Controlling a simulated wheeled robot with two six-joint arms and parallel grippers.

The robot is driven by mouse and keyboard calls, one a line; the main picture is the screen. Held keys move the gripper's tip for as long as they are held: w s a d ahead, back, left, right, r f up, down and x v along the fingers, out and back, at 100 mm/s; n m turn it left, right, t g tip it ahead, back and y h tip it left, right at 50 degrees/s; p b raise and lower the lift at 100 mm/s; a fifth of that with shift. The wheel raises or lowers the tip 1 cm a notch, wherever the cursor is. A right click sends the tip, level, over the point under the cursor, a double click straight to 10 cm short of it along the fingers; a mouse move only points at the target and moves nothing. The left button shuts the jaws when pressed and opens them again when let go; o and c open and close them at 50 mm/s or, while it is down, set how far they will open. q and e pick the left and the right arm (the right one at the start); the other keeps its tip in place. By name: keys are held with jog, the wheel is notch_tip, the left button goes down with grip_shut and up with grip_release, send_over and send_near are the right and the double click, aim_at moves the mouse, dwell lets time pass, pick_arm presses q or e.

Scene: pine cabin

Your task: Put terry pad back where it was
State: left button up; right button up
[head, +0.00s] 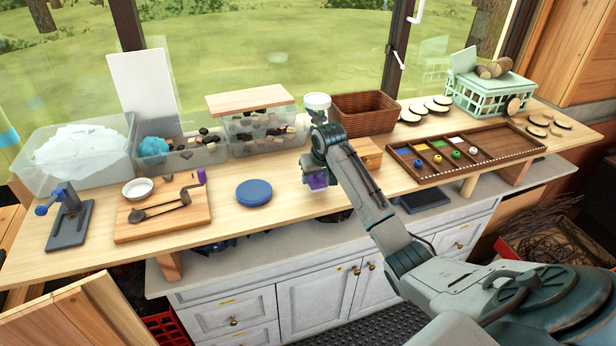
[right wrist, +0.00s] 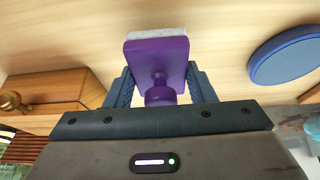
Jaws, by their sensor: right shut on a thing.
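The terry pad is a purple block with a knobbed handle and a pale fuzzy face. In the right wrist view the terry pad (right wrist: 158,52) sits between the two fingers of my right gripper (right wrist: 160,86), which is shut on its handle. In the head view the purple pad (head: 317,181) shows below my right gripper (head: 314,172), over the front part of the wooden counter, right of a blue round disc (head: 254,192). I cannot tell whether the pad touches the counter. My left gripper is in neither view.
A wooden box (head: 366,152) stands just behind my right forearm, with a wicker basket (head: 365,114) behind it. A sorting tray (head: 465,155) with coloured squares and balls lies to the right. A wooden board (head: 162,208) with a white bowl and dark utensils lies left of the disc.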

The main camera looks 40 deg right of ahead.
jog(key=shift+f+p, duration=0.4)
jog(key=shift+f, duration=0.5)
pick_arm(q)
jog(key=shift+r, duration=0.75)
pick_arm(e)
jog(key=shift+f, duration=0.15)
jog(key=shift+f, duration=0.1)
jog(key=shift+f, duration=0.25)
jog(key=o, duration=0.9)
jog(key=shift+o, duration=0.2)
jog(key=shift+r, duration=0.15)
